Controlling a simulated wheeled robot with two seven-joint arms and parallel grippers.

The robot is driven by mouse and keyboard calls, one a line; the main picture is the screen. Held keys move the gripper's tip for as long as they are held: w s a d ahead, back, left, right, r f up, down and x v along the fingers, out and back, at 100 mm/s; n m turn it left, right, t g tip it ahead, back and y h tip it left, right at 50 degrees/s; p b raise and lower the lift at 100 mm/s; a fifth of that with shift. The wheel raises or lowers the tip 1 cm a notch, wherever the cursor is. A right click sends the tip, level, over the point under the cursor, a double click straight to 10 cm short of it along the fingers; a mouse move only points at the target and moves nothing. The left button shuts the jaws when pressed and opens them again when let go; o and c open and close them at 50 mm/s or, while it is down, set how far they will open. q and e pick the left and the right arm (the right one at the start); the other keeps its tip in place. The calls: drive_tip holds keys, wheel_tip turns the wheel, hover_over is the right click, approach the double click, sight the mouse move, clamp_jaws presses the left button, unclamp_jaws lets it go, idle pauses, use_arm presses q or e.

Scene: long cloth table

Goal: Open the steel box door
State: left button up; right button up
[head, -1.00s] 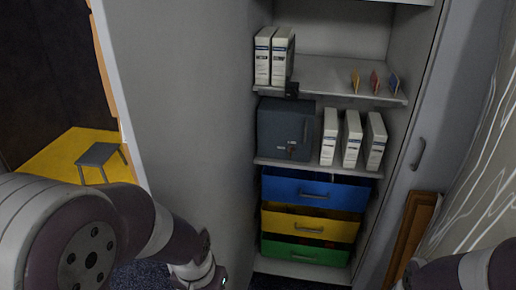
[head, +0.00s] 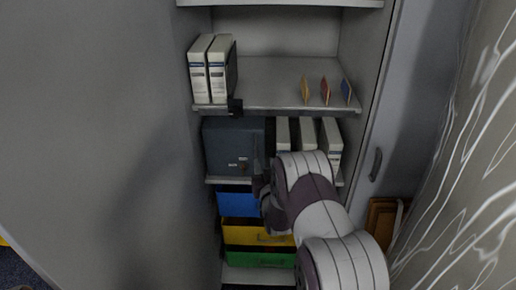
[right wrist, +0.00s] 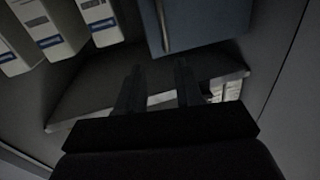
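The steel box (head: 228,148) is a dark blue-grey box on the middle shelf of the open cabinet, and its door looks shut. In the right wrist view the box (right wrist: 205,22) is at the top, with a thin vertical handle (right wrist: 164,28) near its edge. My right gripper (head: 262,182) is in front of the shelf, just below and right of the box's front. In the right wrist view its two fingers (right wrist: 158,88) are apart with nothing between them, short of the handle. My left gripper is not in view.
White binders (head: 307,136) stand right of the box, partly behind my right arm. More binders (head: 211,70) and small cards stand on the upper shelf (head: 270,85). Blue, yellow and green drawers (head: 240,235) are below. The cabinet door (head: 385,140) stands on the right.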

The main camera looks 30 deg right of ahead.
sight(256, 145)
drive_tip(key=w, duration=0.6)
drive_tip(key=shift+w+d+r, duration=0.2)
drive_tip(key=shift+w+d, duration=0.1)
drive_tip(key=shift+d, duration=0.05)
drive_tip(key=x, duration=0.2)
drive_tip(key=shift+w+d, duration=0.3)
drive_tip(key=shift+d, duration=0.05)
drive_tip(key=shift+d+f, duration=0.1)
clamp_jaws()
